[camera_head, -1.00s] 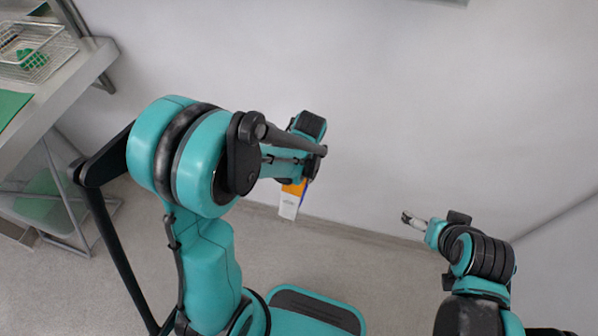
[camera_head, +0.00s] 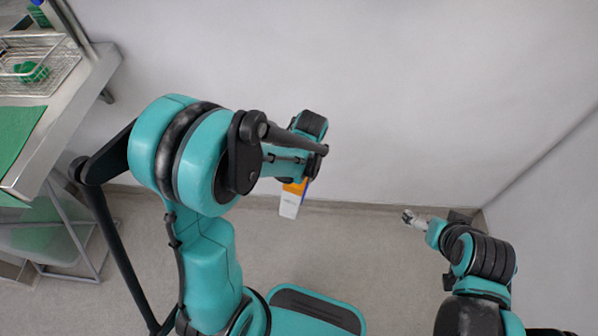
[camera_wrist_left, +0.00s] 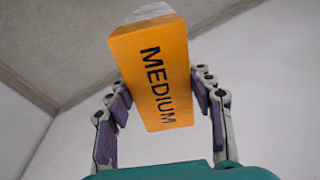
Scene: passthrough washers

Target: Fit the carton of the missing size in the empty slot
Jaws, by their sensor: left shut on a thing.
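In the head view the carton (camera_head: 290,203) shows as a white and orange box hanging below my left wrist; the left fingers are mostly hidden there by the arm. My right gripper (camera_head: 411,217) is at the right, away from the carton; its fingers are too small to tell open from shut. The empty slot is not in view.
A metal table (camera_head: 88,88) stands at the left edge. It bears a wire basket (camera_head: 50,75) with a green thing (camera_head: 32,72) in it and a green mat (camera_head: 15,130). A plain wall (camera_head: 400,90) and open floor lie ahead.

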